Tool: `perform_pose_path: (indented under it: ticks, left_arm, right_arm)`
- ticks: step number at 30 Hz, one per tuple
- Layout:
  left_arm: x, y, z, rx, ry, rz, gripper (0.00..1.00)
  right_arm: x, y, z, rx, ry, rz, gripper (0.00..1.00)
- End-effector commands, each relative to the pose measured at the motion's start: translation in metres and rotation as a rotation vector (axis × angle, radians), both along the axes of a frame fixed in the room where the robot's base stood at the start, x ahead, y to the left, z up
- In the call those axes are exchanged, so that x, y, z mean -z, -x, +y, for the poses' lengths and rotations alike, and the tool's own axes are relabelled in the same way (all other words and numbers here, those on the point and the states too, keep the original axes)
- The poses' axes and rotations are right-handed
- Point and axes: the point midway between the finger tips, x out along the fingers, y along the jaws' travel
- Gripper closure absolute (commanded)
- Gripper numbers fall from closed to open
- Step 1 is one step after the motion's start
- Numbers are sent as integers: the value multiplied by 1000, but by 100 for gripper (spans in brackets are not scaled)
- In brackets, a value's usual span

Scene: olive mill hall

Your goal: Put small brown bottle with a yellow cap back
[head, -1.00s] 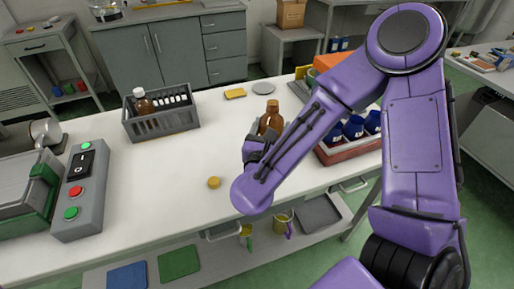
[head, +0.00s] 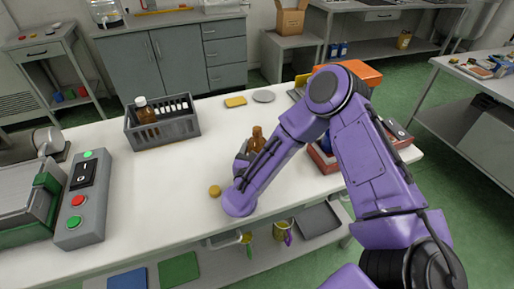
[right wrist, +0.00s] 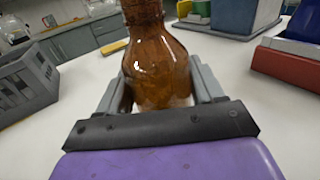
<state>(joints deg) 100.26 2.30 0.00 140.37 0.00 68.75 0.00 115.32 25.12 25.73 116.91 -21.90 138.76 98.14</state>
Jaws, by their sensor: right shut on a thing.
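My right gripper (head: 243,158) is shut on a brown glass bottle (head: 257,138) over the white table. In the right wrist view the bottle (right wrist: 160,70) stands upright between the two grey fingers (right wrist: 162,92). Its top runs out of that view, and in the head view its top looks brown, so I cannot make out a yellow cap. My forearm hides its lower part in the head view, and I cannot tell whether it touches the table. My left gripper is not in view.
A grey crate (head: 163,133) at the back left holds a brown bottle with a white cap (head: 144,108). A small yellow disc (head: 214,191) lies left of my gripper. A red crate (head: 325,160) is partly behind my arm. A switch box (head: 83,200) stands at left. The table between is clear.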

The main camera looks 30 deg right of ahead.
Motion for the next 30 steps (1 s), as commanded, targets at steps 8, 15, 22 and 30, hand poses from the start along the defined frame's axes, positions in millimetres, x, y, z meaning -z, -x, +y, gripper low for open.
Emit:
perform_pose_path:
  ticks: [8,15,22,30]
  left_arm:
    - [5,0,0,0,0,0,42]
    - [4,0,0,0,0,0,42]
    - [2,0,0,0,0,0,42]
    - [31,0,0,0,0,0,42]
  right_arm:
    - [4,0,0,0,0,-1,80]
    - [3,0,0,0,0,0,8]
    - [0,2,3,-2,0,0,8]
    - [4,47,53,-8,1,-1,8]
